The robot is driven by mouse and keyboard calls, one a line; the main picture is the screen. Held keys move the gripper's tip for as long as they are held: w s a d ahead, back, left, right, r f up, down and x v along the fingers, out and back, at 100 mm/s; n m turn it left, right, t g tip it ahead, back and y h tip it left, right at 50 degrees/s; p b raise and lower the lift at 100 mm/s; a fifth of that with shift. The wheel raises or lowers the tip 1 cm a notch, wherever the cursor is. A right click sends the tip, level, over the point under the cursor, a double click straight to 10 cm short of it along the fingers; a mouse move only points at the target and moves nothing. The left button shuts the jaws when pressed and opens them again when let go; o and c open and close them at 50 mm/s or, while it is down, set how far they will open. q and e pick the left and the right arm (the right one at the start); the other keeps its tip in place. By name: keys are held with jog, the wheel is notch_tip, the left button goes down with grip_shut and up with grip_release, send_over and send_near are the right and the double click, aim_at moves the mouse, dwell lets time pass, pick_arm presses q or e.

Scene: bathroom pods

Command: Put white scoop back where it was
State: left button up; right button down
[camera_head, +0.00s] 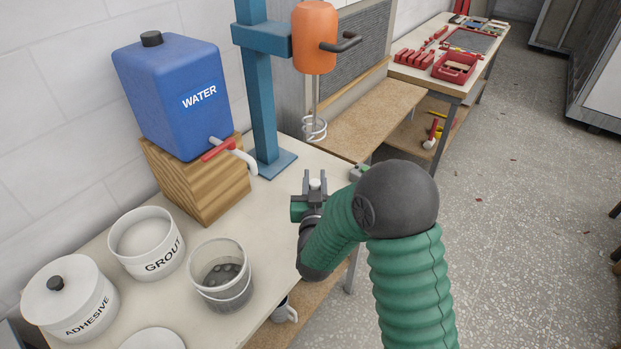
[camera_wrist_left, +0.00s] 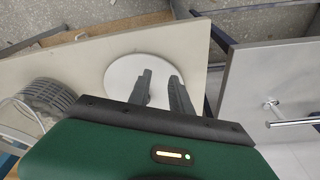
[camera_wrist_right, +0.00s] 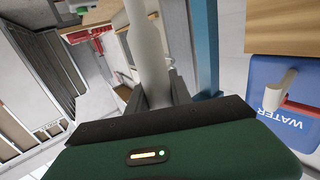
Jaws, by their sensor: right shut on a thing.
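My right gripper (camera_head: 315,183) is over the right part of the table, in front of the blue stand. It is shut on the white scoop, whose small white tip (camera_head: 315,184) shows between the fingers in the head view. In the right wrist view the white scoop (camera_wrist_right: 148,50) runs up from between the fingers to the top edge. Most of the scoop is hidden in the head view. My left gripper (camera_wrist_left: 163,90) shows only in its wrist view. Its fingers are apart and empty above a white round disc (camera_wrist_left: 125,72).
On the table stand a grout tub (camera_head: 147,240), a lidded adhesive tub (camera_head: 70,297), a grey bucket (camera_head: 220,277) and a blue water tank (camera_head: 172,95) on a wooden block (camera_head: 200,183). An orange mixer (camera_head: 315,38) hangs on the blue stand (camera_head: 258,90).

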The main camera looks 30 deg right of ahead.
pick_arm(q)
jog(key=shift+a+r, duration=0.15)
jog(key=shift+a, duration=0.4)
jog(key=shift+d+r, duration=0.1)
jog(key=shift+d, duration=0.25)
pick_arm(e)
jog(key=w+d+f, duration=0.1)
jog(key=w+f, duration=0.3)
jog(key=w, duration=0.1)
jog(key=shift+d, duration=0.2)
jog(key=c, duration=1.5)
grip_release()
pick_arm(q)
jog(key=shift+s+a, duration=0.1)
jog(key=shift+a, duration=0.05)
pick_arm(e)
jog(key=o, duration=0.4)
jog(key=shift+a+r, duration=0.15)
jog(key=shift+c, duration=0.2)
pick_arm(q)
jog(key=shift+a, duration=0.1)
pick_arm(e)
jog(key=shift+a, duration=0.1)
